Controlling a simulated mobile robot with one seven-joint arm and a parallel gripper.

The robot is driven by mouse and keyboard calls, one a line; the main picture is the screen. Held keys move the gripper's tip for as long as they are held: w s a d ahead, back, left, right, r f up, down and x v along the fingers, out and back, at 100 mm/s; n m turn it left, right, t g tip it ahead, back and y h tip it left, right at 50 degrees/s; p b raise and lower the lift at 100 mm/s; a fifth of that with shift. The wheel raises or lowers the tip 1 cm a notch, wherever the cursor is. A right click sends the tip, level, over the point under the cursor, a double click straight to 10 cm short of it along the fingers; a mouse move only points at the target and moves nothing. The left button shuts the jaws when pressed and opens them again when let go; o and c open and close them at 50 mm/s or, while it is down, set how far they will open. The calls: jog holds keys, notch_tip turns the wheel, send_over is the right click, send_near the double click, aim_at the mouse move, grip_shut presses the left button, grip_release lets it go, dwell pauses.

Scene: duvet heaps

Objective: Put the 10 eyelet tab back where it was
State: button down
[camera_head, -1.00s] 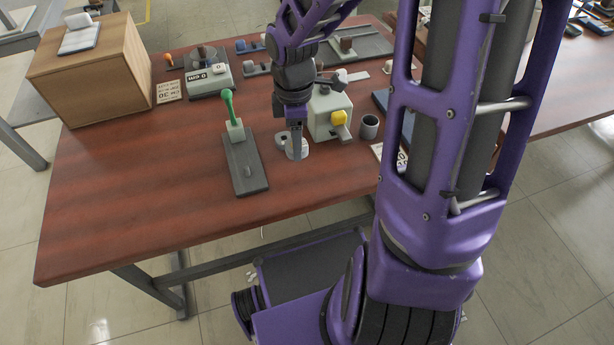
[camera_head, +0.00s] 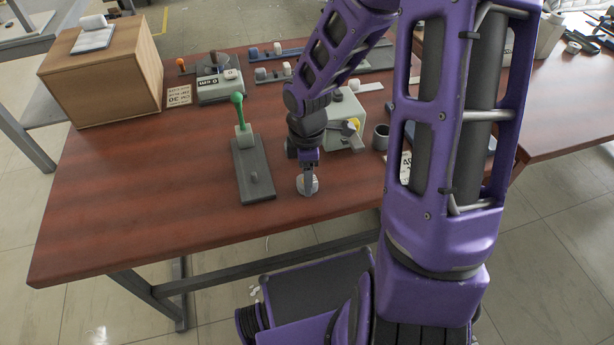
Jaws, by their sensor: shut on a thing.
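My gripper (camera_head: 308,190) points down over the front middle of the table, right of the dark board with the green-topped lever. It is shut on a small pale piece, which I take to be the eyelet tab (camera_head: 313,183). The tab is low, at or just above the table top; I cannot tell if it touches. The fingers cover part of it, and no number on it can be read.
The green lever (camera_head: 238,112) stands upright on its dark board (camera_head: 252,172). A grey-green box with a yellow knob (camera_head: 353,125) and a dark cup (camera_head: 381,137) stand behind my gripper. A wooden box (camera_head: 105,75) is at back left. The table's (camera_head: 130,215) front left is clear.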

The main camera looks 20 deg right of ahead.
jog(key=shift+f, duration=0.1)
jog(key=shift+c, duration=1)
grip_release()
notch_tip(320, 180, up, 12)
jog(key=p, duration=0.4)
jog(key=shift+w, duration=0.1)
